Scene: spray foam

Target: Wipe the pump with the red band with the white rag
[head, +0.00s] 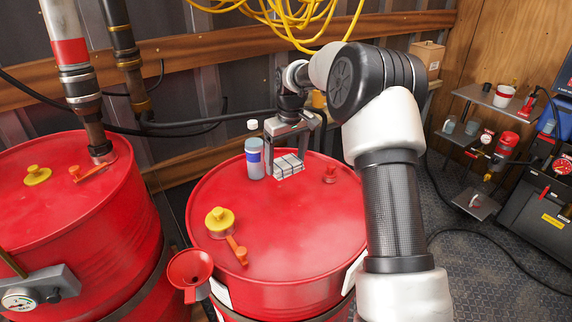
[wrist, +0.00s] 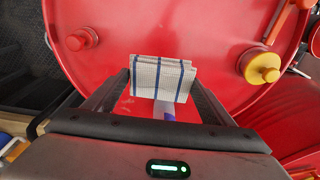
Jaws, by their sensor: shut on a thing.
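The white rag (head: 288,166) is a folded cloth with dark blue stripes, over the top of the middle red drum. My gripper (head: 287,155) is shut on it, fingers pointing down. The wrist view also shows the rag (wrist: 162,76) between the fingertips of my gripper (wrist: 162,85). I cannot tell whether the rag touches the drum top. The pump with the red band (head: 69,52) stands upright on the left drum, at the upper left of the head view, well away from my gripper. Its top is cut off by the frame, and it is not in the wrist view.
A bottle with a blue label (head: 254,160) stands just left of my gripper on the middle drum (head: 290,220). A second, dark pump pipe (head: 127,60) rises behind the left drum (head: 60,215). A red funnel (head: 190,270) sits between the drums. A cluttered shelf (head: 480,95) is at right.

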